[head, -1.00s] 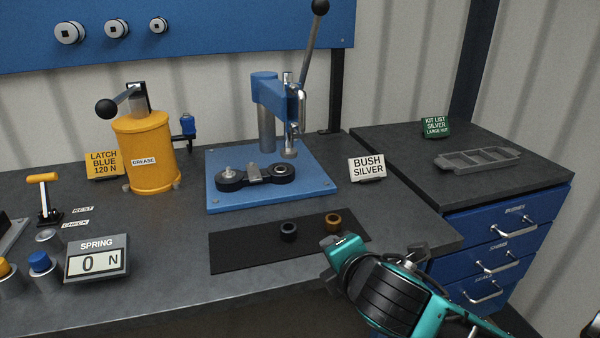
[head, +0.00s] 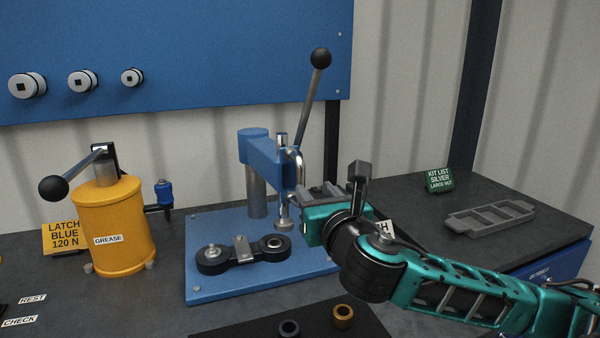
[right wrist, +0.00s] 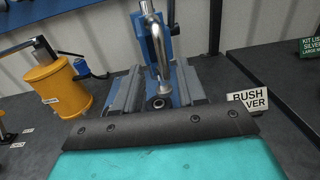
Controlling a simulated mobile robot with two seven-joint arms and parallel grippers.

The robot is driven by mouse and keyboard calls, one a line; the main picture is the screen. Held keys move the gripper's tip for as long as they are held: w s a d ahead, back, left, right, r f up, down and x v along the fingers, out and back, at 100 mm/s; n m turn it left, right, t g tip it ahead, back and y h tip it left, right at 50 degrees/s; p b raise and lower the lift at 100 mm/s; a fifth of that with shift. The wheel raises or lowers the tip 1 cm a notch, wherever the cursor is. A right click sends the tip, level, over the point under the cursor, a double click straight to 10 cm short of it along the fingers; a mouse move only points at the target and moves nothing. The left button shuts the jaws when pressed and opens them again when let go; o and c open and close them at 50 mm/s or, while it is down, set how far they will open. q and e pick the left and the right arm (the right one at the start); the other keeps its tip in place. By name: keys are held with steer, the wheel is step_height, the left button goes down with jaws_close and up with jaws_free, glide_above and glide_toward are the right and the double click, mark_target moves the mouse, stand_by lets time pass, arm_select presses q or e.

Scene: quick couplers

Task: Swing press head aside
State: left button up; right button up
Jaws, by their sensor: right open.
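The blue press head (head: 268,158) sits on its post on the blue base plate (head: 225,287). A chrome handle (head: 299,170) curves down its right side, and a long lever (head: 308,100) with a black ball rises above it. A dark link with two round ends (head: 213,260) lies on the plate under the head. My right gripper (head: 323,190) is open and empty, just right of the handle. In the right wrist view the chrome handle (right wrist: 153,45) shows ahead, between the two grey fingers in the picture; contact is not visible. My left gripper is not in view.
A yellow grease pot (head: 113,225) stands left of the press. A black mat (head: 240,330) with a dark bush (head: 289,329) and a brass-coloured bush (head: 343,316) lies in front. The BUSH SILVER card (right wrist: 248,101) is partly hidden by my arm in the head view. A grey tray (head: 480,220) sits right.

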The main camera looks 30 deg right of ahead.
mark_target(302, 176)
steer(key=x, duration=1)
steer(key=shift+c, duration=0.3)
jaws_close()
